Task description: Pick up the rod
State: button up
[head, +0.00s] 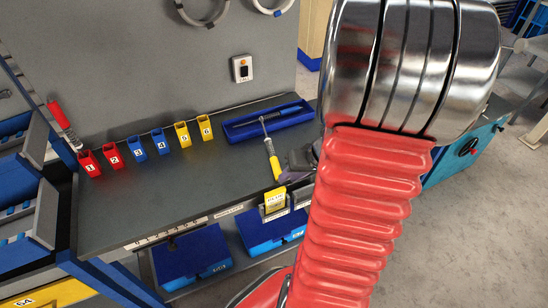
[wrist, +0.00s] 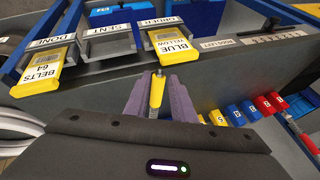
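The rod, with a yellow handle (head: 273,163) and a thin silver shaft, slants up and left from my gripper in the head view. Its upper end overlaps the blue tray. My gripper (head: 292,176) is at the lower, yellow part of the rod, partly hidden by my red arm. I cannot tell whether the rod is clear of the bench.
A blue tray (head: 245,129) holding a blue tool lies at the back of the dark bench (head: 135,205). Several small numbered red, blue and yellow bins (head: 138,152) stand left of it. A red-handled tool (head: 60,117) leans at far left. Labelled slots and blue bins (head: 190,253) line the front.

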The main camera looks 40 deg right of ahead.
jog(key=x, duration=0.4)
jog(key=shift+f, duration=0.2)
jog(key=shift+c, duration=0.5)
grip_shut()
